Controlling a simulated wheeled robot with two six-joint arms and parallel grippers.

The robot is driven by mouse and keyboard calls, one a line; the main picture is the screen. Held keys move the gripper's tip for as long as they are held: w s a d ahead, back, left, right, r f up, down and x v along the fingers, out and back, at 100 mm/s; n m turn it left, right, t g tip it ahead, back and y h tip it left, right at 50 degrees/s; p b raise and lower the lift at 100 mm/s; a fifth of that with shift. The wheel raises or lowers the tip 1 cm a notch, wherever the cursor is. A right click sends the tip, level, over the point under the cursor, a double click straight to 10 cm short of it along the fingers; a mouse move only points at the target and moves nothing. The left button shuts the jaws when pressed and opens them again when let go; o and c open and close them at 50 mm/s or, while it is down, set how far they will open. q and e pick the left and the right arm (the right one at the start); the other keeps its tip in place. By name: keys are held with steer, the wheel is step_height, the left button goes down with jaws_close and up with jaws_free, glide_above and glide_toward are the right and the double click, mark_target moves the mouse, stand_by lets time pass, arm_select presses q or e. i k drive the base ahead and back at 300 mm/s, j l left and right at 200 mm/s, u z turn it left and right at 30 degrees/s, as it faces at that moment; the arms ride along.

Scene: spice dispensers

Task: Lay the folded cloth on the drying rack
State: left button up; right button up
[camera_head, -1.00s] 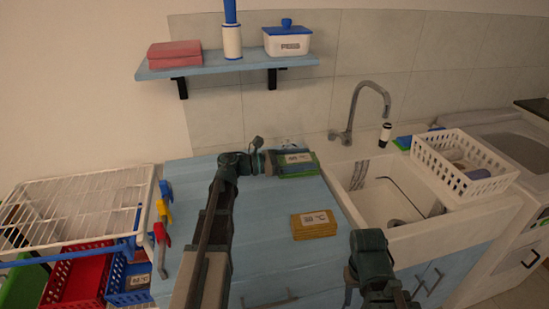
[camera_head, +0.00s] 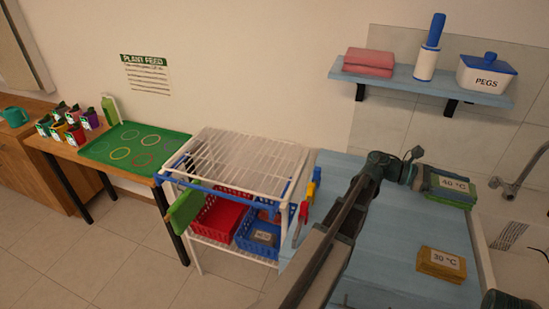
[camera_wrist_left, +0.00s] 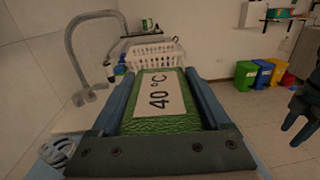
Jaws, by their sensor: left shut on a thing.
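A green folded cloth with a "40 °C" label (camera_head: 451,190) is at the back right of the blue counter; it also fills the left wrist view (camera_wrist_left: 160,122). My left gripper (camera_head: 428,180) is shut on it, one finger along each side. Whether the cloth touches the counter is hard to tell. The drying rack (camera_head: 245,160), a white wire frame, stands left of the counter and its top is empty. A yellow folded cloth labelled "30 °C" (camera_head: 440,264) lies on the counter. My right gripper (camera_wrist_left: 300,125) shows only partly, at the wrist view's right edge.
Red (camera_head: 217,217) and blue (camera_head: 262,236) baskets sit under the rack's top. Coloured pegs (camera_head: 312,185) line the counter's left edge. A shelf (camera_head: 420,82) with a pink cloth hangs above. The tap (camera_head: 512,185) is right. A green tray (camera_head: 135,146) lies on the left table.

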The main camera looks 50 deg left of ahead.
mark_target(255, 170)
steer(key=k+z, duration=0.15)
steer(key=k, duration=0.35)
steer(key=z, duration=1.05)
steer(key=k+j, duration=0.35)
steer(key=j, duration=0.15)
steer(key=k+j, duration=0.35)
steer(key=j, duration=0.15)
steer(key=k+j, duration=0.35)
steer(key=j, duration=0.15)
steer(key=k+j, duration=0.35)
steer(key=j, duration=0.15)
steer(key=k+j, duration=0.35)
steer(key=j, duration=0.15)
steer(key=k+j, duration=0.35)
steer(key=j, duration=0.15)
steer(key=k+j, duration=0.35)
steer(key=j, duration=0.15)
